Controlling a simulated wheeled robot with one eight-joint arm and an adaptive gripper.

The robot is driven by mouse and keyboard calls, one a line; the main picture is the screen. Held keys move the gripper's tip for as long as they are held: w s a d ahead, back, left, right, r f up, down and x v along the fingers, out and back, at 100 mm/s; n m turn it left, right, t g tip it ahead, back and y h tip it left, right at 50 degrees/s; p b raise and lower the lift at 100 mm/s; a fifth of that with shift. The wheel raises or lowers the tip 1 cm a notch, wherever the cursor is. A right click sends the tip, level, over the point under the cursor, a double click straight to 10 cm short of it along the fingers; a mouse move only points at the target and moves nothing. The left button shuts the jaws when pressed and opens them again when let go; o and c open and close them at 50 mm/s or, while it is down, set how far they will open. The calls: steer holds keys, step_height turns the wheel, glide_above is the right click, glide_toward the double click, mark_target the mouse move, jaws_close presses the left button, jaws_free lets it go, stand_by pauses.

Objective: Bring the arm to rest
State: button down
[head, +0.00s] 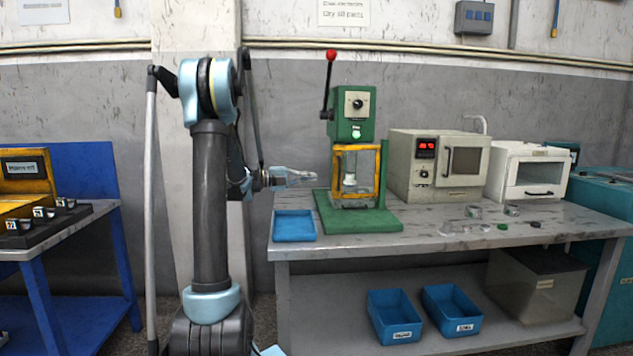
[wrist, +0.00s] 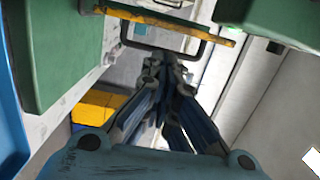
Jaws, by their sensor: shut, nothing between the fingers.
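My arm stands upright in the head view, left of the grey workbench (head: 420,258). My gripper (head: 312,176) points right, toward the green press (head: 350,130), and is level with its yellow-framed guard (head: 336,180). It looks apart from the press, though the exact gap is hard to tell. In the wrist view my gripper (wrist: 165,65) is shut, with its fingertips together and nothing between them. The press's green parts (wrist: 55,50) and a yellow bar (wrist: 165,23) show around the fingertips there.
A blue tray (head: 294,226) lies on the bench below my gripper. An oven with a red display (head: 405,165) and a white oven (head: 527,170) stand further right. Small metal parts (head: 474,211) lie in front of them. A blue table (head: 75,265) stands at the left.

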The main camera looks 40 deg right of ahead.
steer(key=shift+w+a, duration=0.35)
steer(key=shift+w, duration=0.25)
